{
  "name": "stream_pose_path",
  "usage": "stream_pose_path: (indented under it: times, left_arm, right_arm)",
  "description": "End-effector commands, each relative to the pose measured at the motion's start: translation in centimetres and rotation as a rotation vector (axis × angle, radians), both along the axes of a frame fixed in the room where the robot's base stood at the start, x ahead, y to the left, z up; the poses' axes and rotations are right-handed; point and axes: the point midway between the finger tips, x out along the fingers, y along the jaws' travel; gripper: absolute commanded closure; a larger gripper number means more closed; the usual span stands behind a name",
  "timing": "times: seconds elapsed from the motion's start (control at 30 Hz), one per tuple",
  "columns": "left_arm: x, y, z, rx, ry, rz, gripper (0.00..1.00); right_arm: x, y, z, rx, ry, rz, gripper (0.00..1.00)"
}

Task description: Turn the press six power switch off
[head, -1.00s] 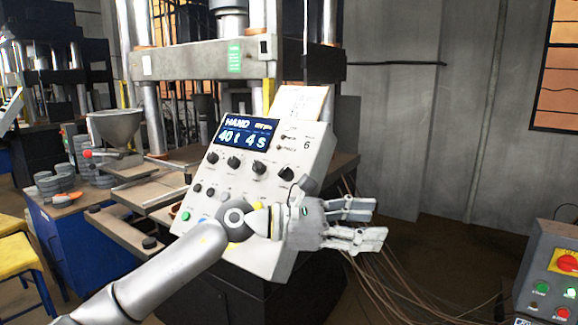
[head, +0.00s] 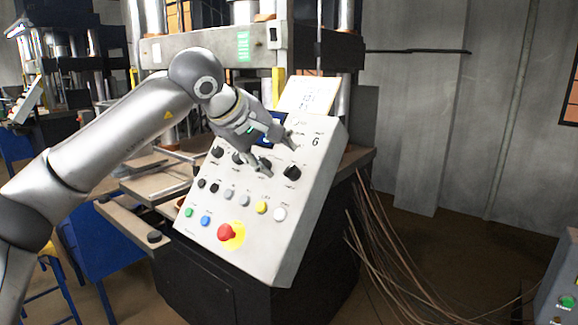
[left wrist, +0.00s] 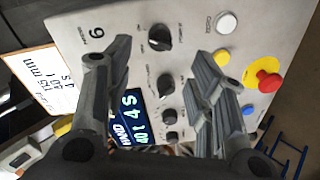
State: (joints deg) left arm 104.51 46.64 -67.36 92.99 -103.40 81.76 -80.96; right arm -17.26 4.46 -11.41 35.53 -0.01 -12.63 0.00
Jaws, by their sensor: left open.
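The press six control panel (head: 250,245) is a tilted pale box marked "6" in the head view; it fills much of the left wrist view (left wrist: 262,35). A large black rotary knob (head: 292,172) sits at the right end of its knob row. The same knob (left wrist: 160,37) shows between my fingers in the left wrist view. Its lettering is too small to read, so I cannot tell which control is the power switch. My left gripper (head: 277,158) is open and empty over the panel's upper part, hiding most of the display. My right gripper is out of view.
A red emergency button (head: 226,232) on a yellow disc and several coloured buttons sit low on the panel. A paper sheet (head: 308,95) stands at its top. Cables hang at the right. A grey control box (head: 562,285) stands far right.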

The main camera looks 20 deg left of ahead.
Motion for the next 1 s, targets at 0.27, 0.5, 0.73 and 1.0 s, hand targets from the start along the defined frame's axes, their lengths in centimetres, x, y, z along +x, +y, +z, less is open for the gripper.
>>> stream_pose_path:
  times: [0.27,0.5,0.73,1.0]
  left_arm:
    - [3.8,-1.1,-3.5,-0.002,0.006,0.0,0.49]
    - [5.6,-1.6,-5.2,-0.003,0.003,-0.001,0.49]
    - [5.9,-1.7,-5.5,-0.004,0.0,-0.001,0.49]
    - [5.8,-1.7,-5.5,-0.004,0.001,0.0,0.71]
  right_arm:
    - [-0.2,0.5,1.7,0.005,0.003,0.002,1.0]
    - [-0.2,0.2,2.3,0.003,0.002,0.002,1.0]
    - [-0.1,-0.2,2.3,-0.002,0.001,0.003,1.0]
    - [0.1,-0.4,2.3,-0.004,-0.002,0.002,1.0]
